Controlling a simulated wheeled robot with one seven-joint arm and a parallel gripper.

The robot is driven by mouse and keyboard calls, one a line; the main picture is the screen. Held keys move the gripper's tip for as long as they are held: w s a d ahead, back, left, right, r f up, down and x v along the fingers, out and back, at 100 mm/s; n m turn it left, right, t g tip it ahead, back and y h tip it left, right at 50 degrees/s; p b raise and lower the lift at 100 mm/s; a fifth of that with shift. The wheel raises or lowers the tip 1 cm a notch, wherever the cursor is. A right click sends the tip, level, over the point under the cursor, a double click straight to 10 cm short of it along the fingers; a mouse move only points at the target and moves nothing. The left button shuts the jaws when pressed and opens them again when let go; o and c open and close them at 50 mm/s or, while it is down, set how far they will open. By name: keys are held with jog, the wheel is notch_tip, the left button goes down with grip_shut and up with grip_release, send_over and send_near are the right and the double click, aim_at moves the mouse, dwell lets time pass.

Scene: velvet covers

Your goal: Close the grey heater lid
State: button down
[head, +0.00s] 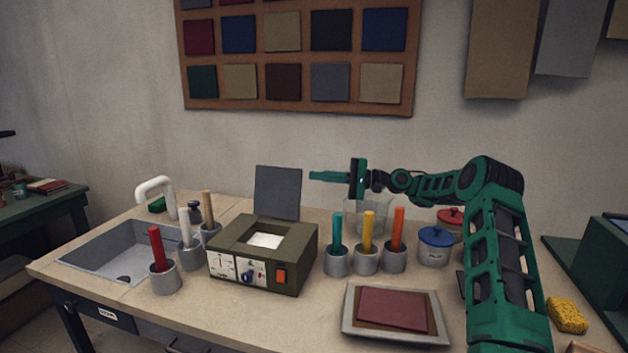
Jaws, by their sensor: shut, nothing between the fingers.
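The grey heater lid (278,193) stands upright at the back edge of the olive heater box (302,258), so the heater is open. Its square opening on top shows a bright, pale inside. A dial, a gauge and an orange switch are on the heater's front. My gripper (312,176) reaches in from the right above the bench, level with the upper part of the lid. Its teal fingers are shut and empty, pointing left. They appear just right of the lid's upper right edge; I cannot tell whether they touch it.
Grey pots with teal (337,231), yellow (369,230) and orange (398,229) sticks stand right of the heater. A clear beaker (366,209) is behind them. More pots and a sink (85,252) are left. A tray (352,327) with a dark red cover lies in front.

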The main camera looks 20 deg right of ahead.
aim_at(295, 174)
jog(key=x, duration=0.7)
jog(key=shift+a, duration=0.4)
